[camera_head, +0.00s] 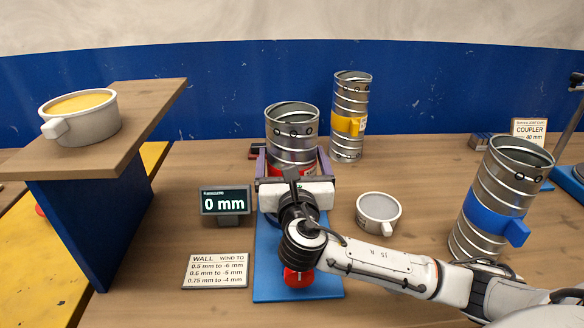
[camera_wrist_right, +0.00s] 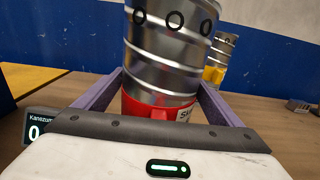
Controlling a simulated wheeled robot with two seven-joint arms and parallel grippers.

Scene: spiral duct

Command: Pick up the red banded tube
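The red banded tube (camera_head: 292,137) is a ribbed metal cylinder, upright at the middle back of the table. Its red band is mostly hidden behind my right gripper in the head view. In the right wrist view the tube (camera_wrist_right: 165,55) fills the middle, with the red band and a red tab low down. My right gripper (camera_head: 291,160) is low at the tube's near side, its purple fingers spread wide, one on each side of the tube. The fingers look open; whether their tips touch the tube is unclear. My left gripper is out of view.
A yellow-banded tube (camera_head: 351,115) stands behind right, a blue-banded tube (camera_head: 497,200) at right. A grey cup (camera_head: 378,212) and a display (camera_head: 226,201) reading 0 mm flank my right arm. A blue plate (camera_head: 267,270) lies beneath it. A raised shelf (camera_head: 130,135) with a pan occupies the left.

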